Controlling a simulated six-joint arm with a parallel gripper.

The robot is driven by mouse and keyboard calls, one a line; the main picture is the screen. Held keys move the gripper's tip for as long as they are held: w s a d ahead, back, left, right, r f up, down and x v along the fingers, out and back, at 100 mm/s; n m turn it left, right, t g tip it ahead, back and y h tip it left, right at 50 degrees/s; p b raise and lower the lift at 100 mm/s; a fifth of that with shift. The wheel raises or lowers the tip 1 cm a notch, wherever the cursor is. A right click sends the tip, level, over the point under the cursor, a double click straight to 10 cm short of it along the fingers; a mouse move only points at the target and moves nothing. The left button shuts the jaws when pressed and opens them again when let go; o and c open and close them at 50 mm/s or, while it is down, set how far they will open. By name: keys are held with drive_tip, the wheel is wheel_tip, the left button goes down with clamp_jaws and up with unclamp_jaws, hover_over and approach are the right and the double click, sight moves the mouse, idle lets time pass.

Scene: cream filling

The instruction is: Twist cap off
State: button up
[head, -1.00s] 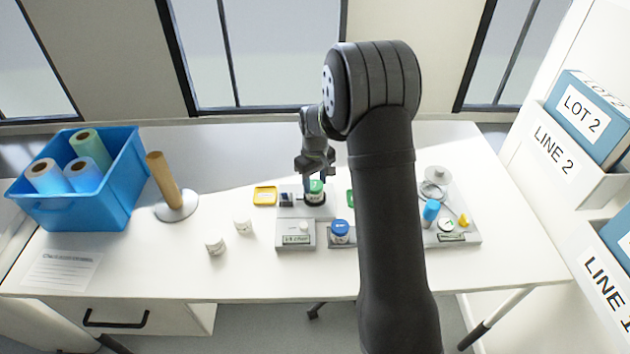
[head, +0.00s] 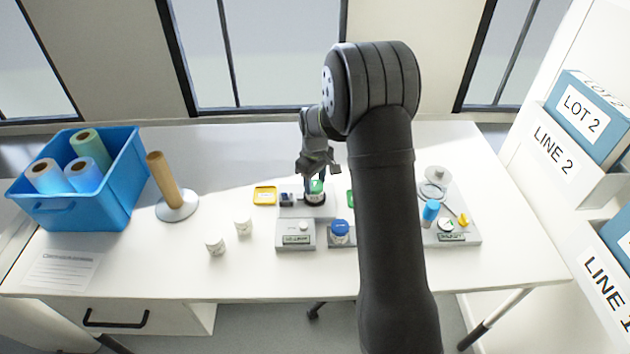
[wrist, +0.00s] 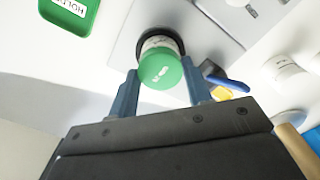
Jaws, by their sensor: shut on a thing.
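A jar with a green cap (head: 316,186) stands in a dark round holder on a grey station (head: 295,212) in the middle of the table. In the wrist view the green cap (wrist: 160,71) faces the camera, and part of the pale jar (wrist: 158,43) shows beyond it inside the dark ring. My gripper (wrist: 160,76) has one blue-grey finger on each side of the cap and is shut on it. The cap appears still on the jar; whether its thread has loosened cannot be told.
A blue-capped jar (head: 340,230) stands just right of the station's front. Two white jars (head: 243,225) stand to the left, and a yellow tray (head: 265,195) lies behind them. A grey tray with small tools (head: 470,236) is at right. The front table strip is clear.

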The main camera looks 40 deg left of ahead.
drive_tip(key=shift+n, duration=0.7)
drive_tip(key=shift+r, duration=0.1)
drive_tip(key=shift+r, duration=1.35)
